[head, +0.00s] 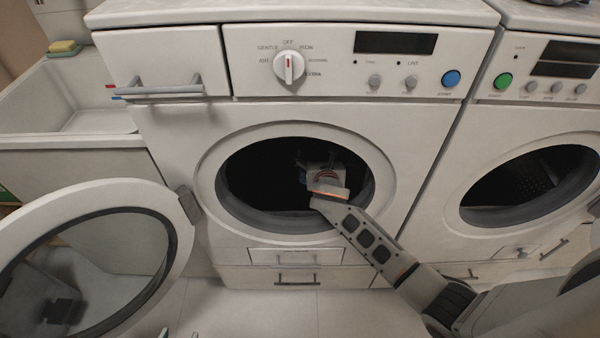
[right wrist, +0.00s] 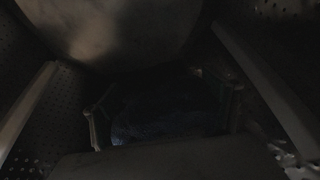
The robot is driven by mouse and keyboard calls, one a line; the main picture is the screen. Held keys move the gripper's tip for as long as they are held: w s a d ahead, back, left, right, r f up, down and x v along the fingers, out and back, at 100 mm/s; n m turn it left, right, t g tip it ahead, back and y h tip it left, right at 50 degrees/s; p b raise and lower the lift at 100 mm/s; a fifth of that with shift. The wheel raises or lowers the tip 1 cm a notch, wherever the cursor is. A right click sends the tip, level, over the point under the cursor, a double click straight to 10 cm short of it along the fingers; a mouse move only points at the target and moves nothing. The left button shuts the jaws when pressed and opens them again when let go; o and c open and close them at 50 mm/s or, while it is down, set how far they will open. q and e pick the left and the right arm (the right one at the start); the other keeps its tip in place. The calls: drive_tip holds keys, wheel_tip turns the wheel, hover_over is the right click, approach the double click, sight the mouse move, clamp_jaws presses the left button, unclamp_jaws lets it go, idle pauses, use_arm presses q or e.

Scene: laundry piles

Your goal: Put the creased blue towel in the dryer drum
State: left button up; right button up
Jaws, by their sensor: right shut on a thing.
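My right gripper (head: 304,164) is inside the dark drum (head: 262,185) of the left machine, its arm reaching in through the round opening. In the right wrist view, my right gripper (right wrist: 165,108) has its fingers on either side of a dark blue cloth, the creased blue towel (right wrist: 150,128). The gripper is shut on it. The picture is very dark, so the towel's lower extent and whether it touches the drum wall cannot be told. Small tips at the bottom edge of the head view may be my left gripper (head: 180,334); its jaws cannot be made out.
The round glass door (head: 182,225) stands swung open to the left. A second machine (head: 540,120) with a dark opening is on the right. A sink (head: 85,95) with a yellow sponge (head: 64,47) is at the left. The perforated drum wall (right wrist: 40,125) surrounds the right gripper closely.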

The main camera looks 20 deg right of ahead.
drive_tip(key=f+b, duration=0.1)
drive_tip(key=f, duration=0.1)
drive_tip(key=f+b, duration=0.1)
drive_tip(key=f, duration=0.2)
drive_tip(key=shift+s+f, duration=0.2)
drive_tip(key=shift+f, duration=0.15)
drive_tip(key=shift+f+b, duration=0.3)
drive_tip(key=shift+f, duration=0.05)
drive_tip(key=shift+w, duration=0.1)
wheel_tip(320, 180, down, 3)
drive_tip(key=shift+f+b, duration=0.1)
drive_tip(key=shift+b, duration=0.7)
drive_tip(key=shift+f, duration=0.3)
drive_tip(key=shift+r, duration=0.25)
drive_tip(key=shift+f, duration=0.25)
drive_tip(key=o, duration=1.1)
use_arm(q)
drive_tip(key=shift+w+d+f+h, duration=0.25)
drive_tip(key=shift+w+d+h, duration=0.05)
drive_tip(key=shift+d, duration=0.4)
